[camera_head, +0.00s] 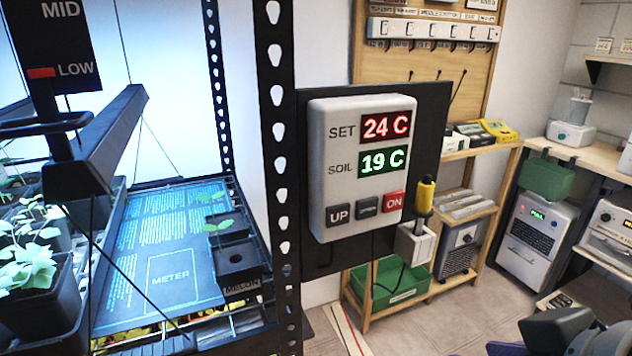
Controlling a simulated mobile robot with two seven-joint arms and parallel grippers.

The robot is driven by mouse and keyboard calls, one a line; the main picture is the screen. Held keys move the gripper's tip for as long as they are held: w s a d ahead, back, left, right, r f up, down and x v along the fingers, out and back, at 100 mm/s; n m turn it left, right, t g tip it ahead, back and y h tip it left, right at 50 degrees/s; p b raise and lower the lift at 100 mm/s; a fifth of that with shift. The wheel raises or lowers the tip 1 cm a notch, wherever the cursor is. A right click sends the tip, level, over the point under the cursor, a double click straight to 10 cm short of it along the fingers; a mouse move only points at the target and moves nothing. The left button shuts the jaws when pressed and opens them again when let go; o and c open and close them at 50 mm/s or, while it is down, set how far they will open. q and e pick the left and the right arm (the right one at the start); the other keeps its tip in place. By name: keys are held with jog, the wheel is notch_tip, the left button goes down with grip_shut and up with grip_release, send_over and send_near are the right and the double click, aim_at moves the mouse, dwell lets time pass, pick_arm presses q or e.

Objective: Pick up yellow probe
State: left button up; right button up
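The yellow probe (425,196) stands upright, its yellow handle up, in a small white holder (414,244) beside the lower right corner of the grey thermostat box (352,112). Its lower end is hidden inside the holder. A thin dark cable hangs below the box near the holder. A dark part at the bottom right edge (560,334) looks like my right gripper; it is cut off by the frame, well apart from the probe, and its fingers cannot be made out. My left gripper is not in view.
The thermostat reads SET 24 C and SOIL 19 C on a black panel fixed to the perforated rack post (280,150). Seedling pots and a blue METER mat (165,250) are at left. A wooden shelf with a green bin (390,283) stands behind the probe.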

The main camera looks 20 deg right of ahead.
aim_at(427, 203)
jog(key=w+d+r+m+t+h+p, duration=0.1)
jog(key=w+d+r+m+t+p, duration=0.25)
jog(key=w+r, duration=0.5)
jog(key=shift+n+t, duration=0.85)
jog(key=shift+n, duration=0.1)
jog(key=shift+r+p+x, duration=0.2)
jog(key=shift+x, duration=2.25)
jog(key=shift+r+p+x, duration=0.2)
jog(key=shift+x, duration=2.3)
jog(key=shift+w+d, duration=0.1)
jog(key=shift+c, duration=0.2)
grip_shut()
